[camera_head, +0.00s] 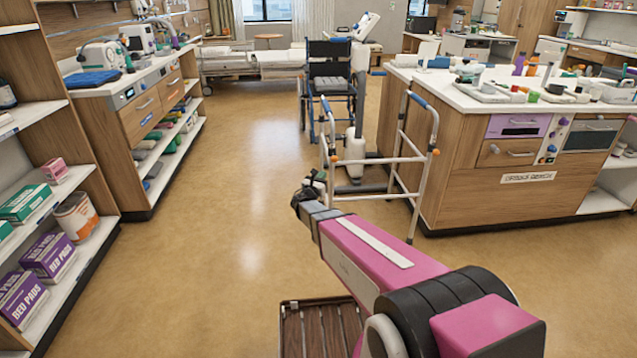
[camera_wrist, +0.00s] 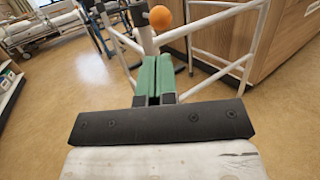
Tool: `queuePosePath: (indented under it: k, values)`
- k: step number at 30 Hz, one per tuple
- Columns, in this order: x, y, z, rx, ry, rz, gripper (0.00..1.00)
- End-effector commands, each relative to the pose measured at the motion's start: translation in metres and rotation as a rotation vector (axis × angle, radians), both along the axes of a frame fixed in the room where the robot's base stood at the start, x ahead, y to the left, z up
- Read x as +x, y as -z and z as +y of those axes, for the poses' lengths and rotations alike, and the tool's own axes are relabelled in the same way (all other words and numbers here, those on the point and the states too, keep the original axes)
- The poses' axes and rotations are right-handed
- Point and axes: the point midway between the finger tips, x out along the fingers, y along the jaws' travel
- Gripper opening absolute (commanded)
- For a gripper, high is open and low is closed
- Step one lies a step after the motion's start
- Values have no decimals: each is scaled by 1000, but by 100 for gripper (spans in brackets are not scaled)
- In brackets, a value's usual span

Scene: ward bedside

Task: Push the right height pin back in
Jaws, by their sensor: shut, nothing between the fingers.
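The walking frame (camera_head: 397,145) stands on the floor beside the counter, with pale metal legs and blue grips. Orange height pins show on its left leg (camera_head: 334,158) and right leg (camera_head: 435,152) in the head view. In the wrist view a round orange pin head (camera_wrist: 160,17) shows near the top edge, by a pale leg (camera_wrist: 143,32). My gripper (camera_head: 312,183) is just in front of the frame's left leg in the head view. Its green fingers (camera_wrist: 157,62) are shut and empty, just below the orange head. I cannot tell whether they touch it or how far the pin sticks out.
A wooden counter (camera_head: 470,170) is close on the right of the frame. A blue wheelchair (camera_head: 330,85) stands behind it. Shelves (camera_head: 75,270) line the left side. The floor (camera_head: 225,200) between is clear.

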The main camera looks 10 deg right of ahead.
Motion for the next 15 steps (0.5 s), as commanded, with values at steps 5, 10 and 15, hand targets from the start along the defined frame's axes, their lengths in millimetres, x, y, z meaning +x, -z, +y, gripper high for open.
queuePosePath:
  k: [5,10,15]
  values:
    - [31,-6,-19,0,1,-1,0]
    - [51,-11,-33,-1,0,-1,0]
    - [64,-14,-42,0,0,0,0]
